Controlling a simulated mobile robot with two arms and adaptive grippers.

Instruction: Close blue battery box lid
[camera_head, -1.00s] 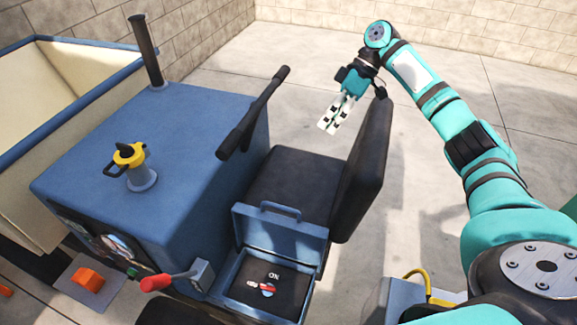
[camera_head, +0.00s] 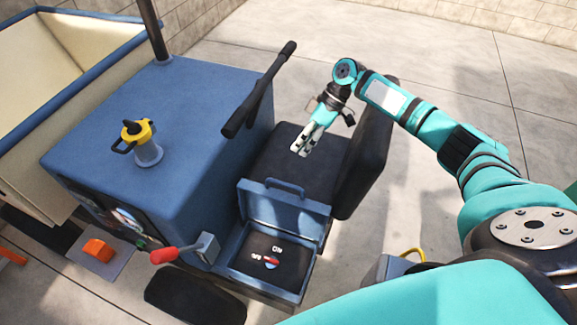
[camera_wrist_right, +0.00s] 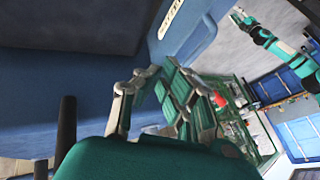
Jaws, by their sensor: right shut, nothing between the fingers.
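Inside the box is a dark panel with a red switch (camera_head: 271,262) and an ON mark. My right gripper (camera_head: 303,148) is shut and empty, pointing down over the black seat, beyond the lid and apart from it. The right wrist view shows its fingers close up beside blue surfaces; I cannot make out the lid there.
The seat's backrest (camera_head: 365,165) stands just right of my right gripper. A black bar (camera_head: 258,90) rises to its left. A red-handled lever (camera_head: 165,255) and a yellow-topped fitting (camera_head: 139,138) are farther left. Open concrete floor lies beyond the seat.

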